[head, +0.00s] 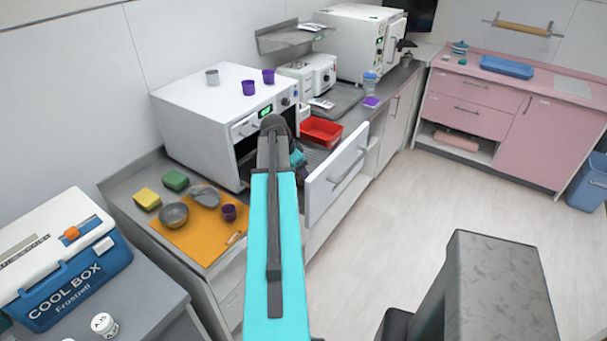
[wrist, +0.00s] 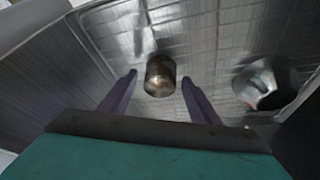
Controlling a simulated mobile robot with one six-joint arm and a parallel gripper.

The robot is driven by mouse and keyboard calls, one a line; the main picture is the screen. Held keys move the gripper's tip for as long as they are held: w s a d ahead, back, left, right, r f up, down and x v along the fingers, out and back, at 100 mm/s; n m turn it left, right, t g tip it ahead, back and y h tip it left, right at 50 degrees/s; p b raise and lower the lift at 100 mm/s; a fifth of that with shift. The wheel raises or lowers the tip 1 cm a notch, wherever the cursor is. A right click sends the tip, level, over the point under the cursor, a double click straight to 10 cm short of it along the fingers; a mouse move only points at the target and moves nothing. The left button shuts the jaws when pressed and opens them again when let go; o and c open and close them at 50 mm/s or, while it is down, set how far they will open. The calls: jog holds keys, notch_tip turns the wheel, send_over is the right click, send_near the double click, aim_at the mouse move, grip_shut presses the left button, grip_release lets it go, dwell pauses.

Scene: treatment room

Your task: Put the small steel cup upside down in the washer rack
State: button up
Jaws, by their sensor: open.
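In the wrist view a small steel cup (wrist: 160,78) shows between the fingertips of my open gripper (wrist: 160,76). The fingers stand apart on either side of it; I cannot tell whether they touch it. The cup is over or on a grey metal surface with grid lines (wrist: 215,35), which looks like the rack. I cannot tell which end of the cup is up. A second shiny steel vessel (wrist: 262,86) is to the right. In the head view my arm hides the gripper and this cup, near the pulled-out white drawer (head: 338,172).
A red tray (head: 321,132) is behind the arm. An orange mat (head: 205,238) holds a steel bowl (head: 173,215) and another purple cup (head: 229,212).

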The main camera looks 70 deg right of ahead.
jog(key=b+v, duration=0.3)
jog(key=v, duration=0.9)
dwell(0.3)
dwell(0.3)
dwell(0.4)
